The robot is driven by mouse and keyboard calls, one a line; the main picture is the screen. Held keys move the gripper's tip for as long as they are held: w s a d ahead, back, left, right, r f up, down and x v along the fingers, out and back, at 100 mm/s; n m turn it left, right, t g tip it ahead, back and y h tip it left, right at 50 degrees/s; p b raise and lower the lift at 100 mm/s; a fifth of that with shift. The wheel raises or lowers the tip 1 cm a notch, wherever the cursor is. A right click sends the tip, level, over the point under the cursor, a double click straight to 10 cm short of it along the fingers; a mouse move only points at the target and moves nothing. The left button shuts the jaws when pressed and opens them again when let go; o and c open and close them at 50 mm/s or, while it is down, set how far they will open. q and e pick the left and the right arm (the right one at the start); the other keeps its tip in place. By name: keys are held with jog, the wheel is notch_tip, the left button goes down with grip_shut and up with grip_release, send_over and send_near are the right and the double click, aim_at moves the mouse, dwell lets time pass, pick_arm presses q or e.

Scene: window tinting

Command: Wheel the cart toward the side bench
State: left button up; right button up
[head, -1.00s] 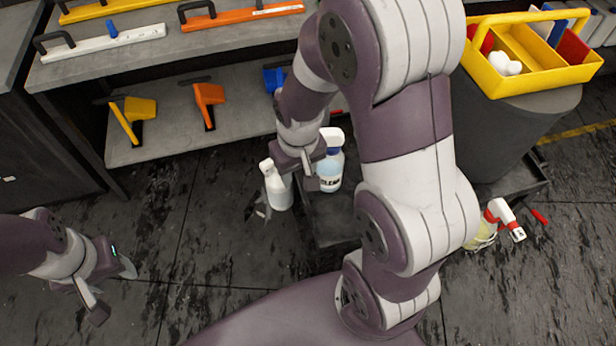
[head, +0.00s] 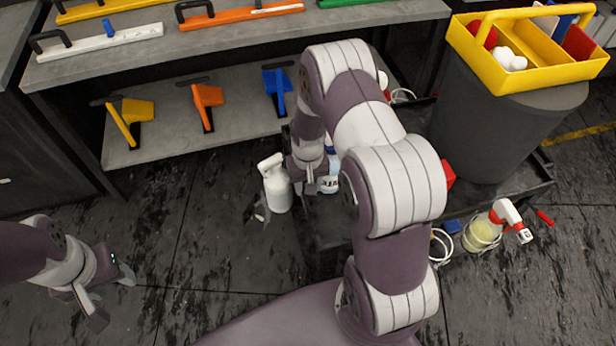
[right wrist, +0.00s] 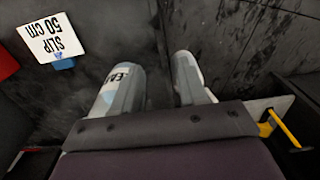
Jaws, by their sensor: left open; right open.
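The cart is a low dark platform (head: 335,232) in the head view, running right under a grey bin (head: 490,120); my right arm hides much of it. My right gripper (head: 318,184) is open over its left end, beside a labelled bottle (head: 330,172) that it partly covers. In the right wrist view my right gripper's fingers (right wrist: 155,85) are apart with dark floor or platform between them. My left gripper (head: 108,297) is open over bare floor at lower left. The side bench (head: 235,45) stands along the back. No cart handle is clearly visible.
A white spray bottle (head: 276,185) stands left of my right gripper; its support is unclear. A yellow caddy (head: 530,50) tops the bin. A yellowish spray bottle (head: 483,232) is at right. Bench shelves hold several tools. Floor at left centre is clear.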

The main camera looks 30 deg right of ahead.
aim_at(308, 206)
notch_tip(308, 206, down, 10)
jog(key=shift+r, duration=0.15)
dwell(0.3)
grip_shut()
dwell(1.3)
